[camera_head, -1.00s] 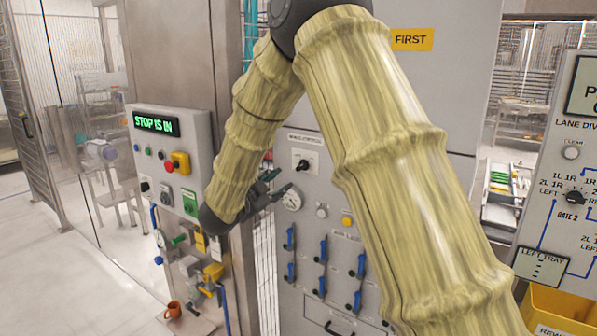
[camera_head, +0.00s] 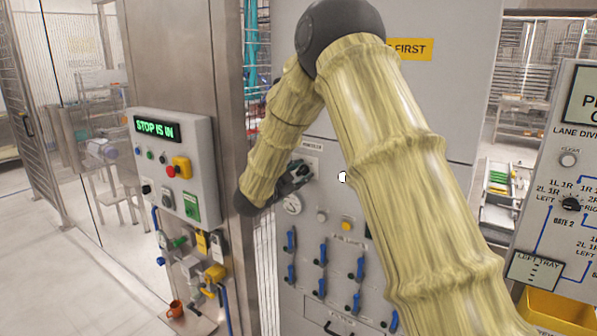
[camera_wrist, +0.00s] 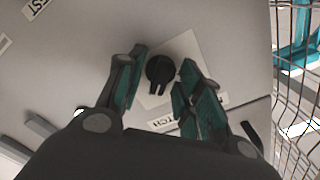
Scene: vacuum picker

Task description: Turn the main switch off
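The main switch is a black rotary knob (camera_wrist: 160,72) on a white square plate on the grey cabinet front. Part of a label ending in "TCH" shows beside it in the wrist view. My gripper (camera_wrist: 163,58) is open, with one teal finger on each side of the knob. I cannot tell whether either finger touches it. In the head view, my gripper (camera_head: 300,174) covers most of the switch, and only a part of its white plate (camera_head: 314,157) shows.
A control box (camera_head: 172,160) reading "STOP IS IN" hangs to the left. A wire mesh guard (camera_wrist: 297,90) stands at the right of the wrist view.

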